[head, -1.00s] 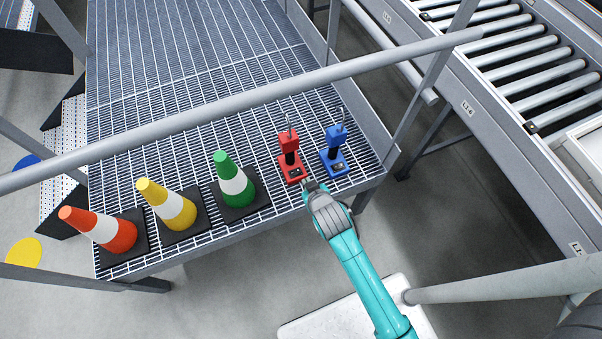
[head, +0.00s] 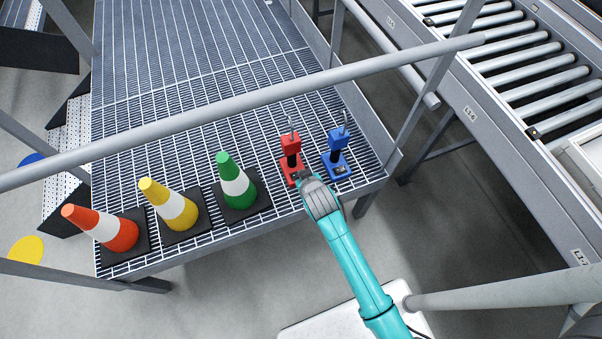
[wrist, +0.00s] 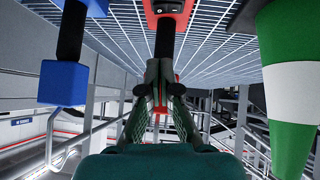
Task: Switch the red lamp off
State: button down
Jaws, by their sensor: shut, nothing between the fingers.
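The red lamp (head: 291,146) stands upright on the grating near its front edge, its red head on a black stem above a red base (head: 289,177). My gripper (head: 304,175) is shut and empty, right at the front of that base. In the wrist view, which looks upside down, the shut fingers (wrist: 160,93) lie in front of the red lamp's base (wrist: 168,12) and stem. The fingertips overlap the lamp in the picture; I cannot tell whether they touch it. My gripper partly hides the base in the head view.
A blue lamp (head: 337,140) stands close to the right of the red one. A green cone (head: 229,168), a yellow cone (head: 160,193) and an orange cone (head: 85,215) stand to the left. A grey rail (head: 250,103) crosses above the grating. A roller conveyor (head: 530,70) is at right.

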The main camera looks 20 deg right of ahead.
aim_at(295, 172)
jog(key=x, duration=0.6)
jog(key=shift+w+f, duration=0.1)
jog(key=shift+w, duration=0.1)
jog(key=f, duration=0.3)
jog(key=shift+w+d+f, duration=0.15)
jog(key=shift+w+d, duration=0.05)
jog(key=shift+d+f, duration=0.1)
jog(key=shift+f, duration=0.45)
jog(key=shift+f, duration=0.2)
jog(key=shift+a+r, duration=0.2)
jog(key=shift+a, duration=0.55)
